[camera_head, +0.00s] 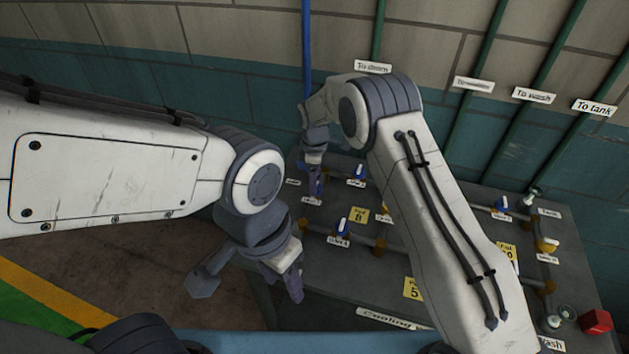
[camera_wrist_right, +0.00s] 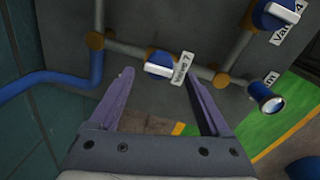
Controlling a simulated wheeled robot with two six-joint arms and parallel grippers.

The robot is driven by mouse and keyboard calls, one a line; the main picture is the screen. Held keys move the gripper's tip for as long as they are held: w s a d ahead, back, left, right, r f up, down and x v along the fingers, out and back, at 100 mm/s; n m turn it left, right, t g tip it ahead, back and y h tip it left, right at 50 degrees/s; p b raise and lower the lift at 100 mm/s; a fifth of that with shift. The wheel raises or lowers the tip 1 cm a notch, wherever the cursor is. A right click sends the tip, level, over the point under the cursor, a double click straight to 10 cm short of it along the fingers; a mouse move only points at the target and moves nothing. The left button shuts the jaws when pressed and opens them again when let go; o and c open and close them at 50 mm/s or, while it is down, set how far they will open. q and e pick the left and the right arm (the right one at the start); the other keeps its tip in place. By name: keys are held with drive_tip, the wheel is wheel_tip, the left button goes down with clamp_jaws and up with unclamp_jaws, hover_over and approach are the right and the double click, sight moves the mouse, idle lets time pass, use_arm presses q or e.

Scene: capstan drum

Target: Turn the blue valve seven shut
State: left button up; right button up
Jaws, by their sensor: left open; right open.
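Valve 7 (camera_wrist_right: 158,59) shows in the right wrist view, a blue body with a white handle lying roughly along its grey pipe. Its white label (camera_wrist_right: 183,68) reads "Valve 7". My right gripper (camera_wrist_right: 157,77) is open, with one finger to each side of the valve in the picture; contact cannot be told. In the head view my right gripper (camera_head: 314,170) points down at the panel's far left part and largely hides what is under it. My left gripper (camera_head: 247,286) is open and empty, off the panel's near left edge.
The grey panel (camera_head: 470,225) carries several other valves, such as a blue one (camera_head: 342,228) and a yellow one (camera_head: 546,245). A red block (camera_head: 596,321) sits at its right. In the wrist view, another blue valve (camera_wrist_right: 274,14) and a blue pipe (camera_wrist_right: 45,82) lie nearby.

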drive_tip(key=shift+w+f+p, duration=0.1)
drive_tip(key=shift+f+p, duration=0.2)
drive_tip(key=shift+f, duration=1.2)
clamp_jaws()
drive_tip(key=m+b, duration=0.3)
drive_tip(key=shift+a+f+m, duration=0.1)
drive_tip(key=shift+f+m, duration=0.05)
drive_tip(key=shift+m, duration=0.15)
drive_tip(key=m+b, duration=0.1)
drive_tip(key=m, duration=0.3)
drive_tip(key=shift+w+m+h+b, duration=0.1)
drive_tip(key=shift+m+h+b, duration=0.2)
drive_tip(key=shift+b, duration=0.1)
drive_tip(key=m+b, duration=0.1)
drive_tip(key=m, duration=0.3)
drive_tip(key=shift+a+m+g, duration=0.1)
drive_tip(key=shift+m+g, duration=0.2)
drive_tip(key=m, duration=0.4)
drive_tip(key=shift+w+r+m+b, duration=0.1)
drive_tip(key=shift+r+m+b, duration=0.1)
drive_tip(key=shift+m+b, duration=0.2)
drive_tip(key=shift+m, duration=0.3)
